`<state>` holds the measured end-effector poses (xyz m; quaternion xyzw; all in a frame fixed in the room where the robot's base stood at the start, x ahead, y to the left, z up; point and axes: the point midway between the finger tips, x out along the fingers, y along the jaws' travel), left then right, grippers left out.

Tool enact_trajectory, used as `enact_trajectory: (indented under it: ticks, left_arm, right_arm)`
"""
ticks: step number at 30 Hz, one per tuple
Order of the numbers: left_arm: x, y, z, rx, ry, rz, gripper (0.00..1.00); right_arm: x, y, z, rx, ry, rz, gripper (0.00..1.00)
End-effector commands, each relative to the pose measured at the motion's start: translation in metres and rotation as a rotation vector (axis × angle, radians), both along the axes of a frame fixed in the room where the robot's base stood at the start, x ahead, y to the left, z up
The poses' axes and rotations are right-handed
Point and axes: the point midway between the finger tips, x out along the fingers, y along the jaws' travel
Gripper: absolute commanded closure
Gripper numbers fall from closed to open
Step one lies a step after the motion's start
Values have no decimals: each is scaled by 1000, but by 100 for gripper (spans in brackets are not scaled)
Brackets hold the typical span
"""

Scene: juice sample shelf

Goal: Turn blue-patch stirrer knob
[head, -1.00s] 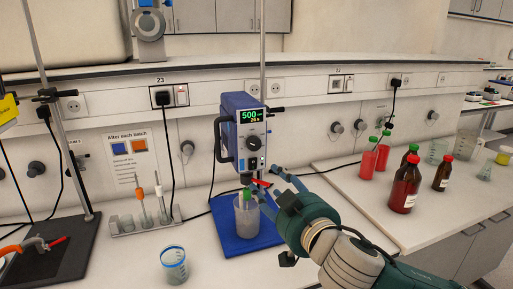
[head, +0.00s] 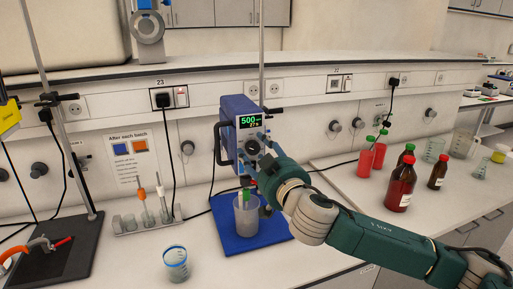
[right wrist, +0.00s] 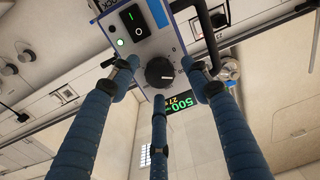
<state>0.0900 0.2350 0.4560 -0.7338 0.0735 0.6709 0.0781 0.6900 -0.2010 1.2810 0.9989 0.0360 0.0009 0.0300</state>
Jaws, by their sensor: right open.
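The blue stirrer (head: 233,125) stands at the back of the bench over a blue mat (head: 232,239), with a lit green display reading 500. Its round dark knob (right wrist: 160,72) has a white pointer mark and sits below the display. My right gripper (head: 260,150) is in front of the stirrer's face. In the right wrist view its blue fingers are open and spread around the knob, and I see no clear contact. The stirrer's face also bears a rocker switch (right wrist: 133,18) and a blue strip (right wrist: 158,12). My left gripper is out of view.
A beaker (head: 246,215) stands on the mat under the stirrer. A blue-rimmed cup (head: 176,264) is at the front. A sign (head: 131,163) with blue and orange squares hangs on the wall. Red bottles (head: 401,183) stand on the right bench.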

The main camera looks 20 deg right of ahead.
Motion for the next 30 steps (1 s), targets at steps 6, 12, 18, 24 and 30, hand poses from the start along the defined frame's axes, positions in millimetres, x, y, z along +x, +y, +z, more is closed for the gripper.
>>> enact_trajectory:
  ticks: [6,12,18,24,30]
  left_arm:
    - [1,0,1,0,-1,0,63]
    - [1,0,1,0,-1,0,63]
    - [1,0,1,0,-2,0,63]
    - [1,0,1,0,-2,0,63]
    - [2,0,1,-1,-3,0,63]
  right_arm:
    - [2,1,0,0,0,1,52]
    - [2,0,0,0,0,1,76]
    - [2,0,0,0,-1,0,97]
    - [2,0,1,-2,-2,0,98]
    - [2,0,1,-6,-3,0,98]
